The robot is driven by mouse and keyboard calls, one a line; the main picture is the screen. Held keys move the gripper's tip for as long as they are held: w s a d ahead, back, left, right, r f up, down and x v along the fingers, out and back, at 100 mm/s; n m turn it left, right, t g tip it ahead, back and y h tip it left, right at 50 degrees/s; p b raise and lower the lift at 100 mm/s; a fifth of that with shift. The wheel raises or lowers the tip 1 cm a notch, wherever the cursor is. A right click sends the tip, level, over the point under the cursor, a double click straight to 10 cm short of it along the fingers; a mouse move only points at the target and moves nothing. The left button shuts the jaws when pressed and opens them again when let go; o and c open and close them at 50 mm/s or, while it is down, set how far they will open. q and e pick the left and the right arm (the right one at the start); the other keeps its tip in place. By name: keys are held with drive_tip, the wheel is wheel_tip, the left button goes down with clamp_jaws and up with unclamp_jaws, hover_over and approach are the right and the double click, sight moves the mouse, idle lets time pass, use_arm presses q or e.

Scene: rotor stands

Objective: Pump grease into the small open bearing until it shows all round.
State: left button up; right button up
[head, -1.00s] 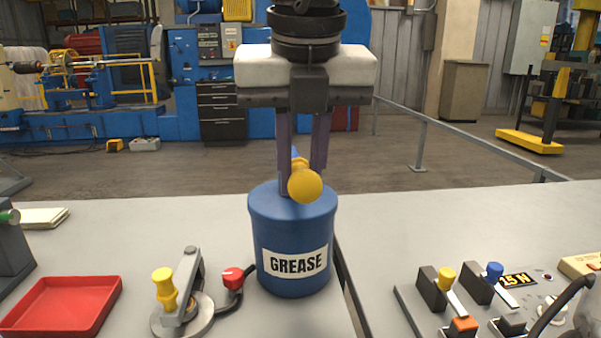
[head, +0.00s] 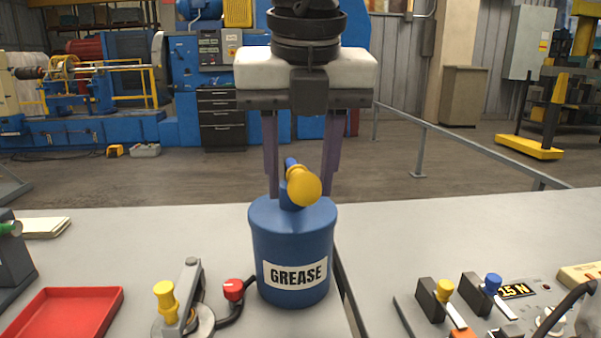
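A blue can labelled GREASE (head: 293,240) stands upright on the bench in the middle of the head view. On its top is a blue pump lever (head: 290,178) with a round yellow knob (head: 305,186) at its end. My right gripper (head: 302,192) points down over the can with its fingers spread, one on each side of the lever and knob, with gaps showing. A black hose (head: 228,318) runs beside the can, near a red-capped fitting (head: 233,289). A round grey fixture (head: 204,322) with a yellow-knobbed arm stands left of it. I cannot make out the small open bearing.
A red tray (head: 62,310) lies at the front left.

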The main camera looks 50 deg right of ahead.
drive_tip(key=shift+r+p, duration=2.45)
drive_tip(key=shift+r, duration=0.95)
